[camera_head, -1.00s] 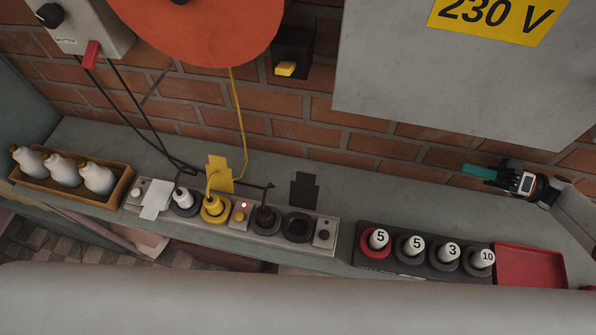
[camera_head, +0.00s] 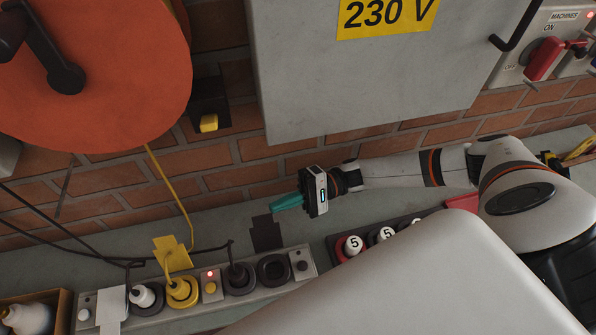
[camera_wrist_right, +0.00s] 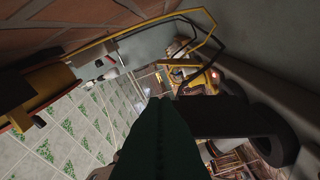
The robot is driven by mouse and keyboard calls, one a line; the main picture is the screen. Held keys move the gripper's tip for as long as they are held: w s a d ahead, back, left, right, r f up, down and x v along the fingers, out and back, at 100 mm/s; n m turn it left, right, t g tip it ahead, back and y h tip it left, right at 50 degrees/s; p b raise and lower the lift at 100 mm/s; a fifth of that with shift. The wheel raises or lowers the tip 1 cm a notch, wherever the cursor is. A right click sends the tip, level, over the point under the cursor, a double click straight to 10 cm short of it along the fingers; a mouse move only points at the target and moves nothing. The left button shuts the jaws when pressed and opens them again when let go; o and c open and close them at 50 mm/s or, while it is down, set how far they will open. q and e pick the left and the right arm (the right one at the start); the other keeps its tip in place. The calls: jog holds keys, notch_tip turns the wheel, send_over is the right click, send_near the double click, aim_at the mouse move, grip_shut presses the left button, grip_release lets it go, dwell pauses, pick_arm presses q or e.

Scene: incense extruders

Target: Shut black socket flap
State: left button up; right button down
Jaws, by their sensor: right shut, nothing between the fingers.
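The black socket flap (camera_head: 266,232) stands open behind the black socket (camera_head: 273,269) at the right end of the grey socket strip (camera_head: 305,263). The socket shows as an empty dark ring. My right gripper (camera_head: 284,203) is shut, its teal fingers pointing left, just above the flap in the head view. I cannot tell whether they touch. In the right wrist view, the shut fingers (camera_wrist_right: 160,140) are beside the dark flap (camera_wrist_right: 228,118), with the round socket (camera_wrist_right: 273,135) to its right. My left gripper is not in view.
A yellow flap (camera_head: 173,254) stands open behind a yellow plug (camera_head: 181,291). A black plug (camera_head: 238,274) sits beside the empty socket. Numbered white pieces (camera_head: 354,244) stand in a dark tray to the right. A grey cabinet (camera_head: 370,90) hangs on the brick wall above.

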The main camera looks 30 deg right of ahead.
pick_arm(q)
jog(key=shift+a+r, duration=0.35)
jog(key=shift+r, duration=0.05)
pick_arm(e)
jog(key=shift+a+r, duration=0.1)
jog(key=shift+a, duration=1)
pick_arm(q)
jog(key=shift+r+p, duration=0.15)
jog(key=shift+p, duration=0.2)
pick_arm(e)
jog(key=shift+r, duration=0.1)
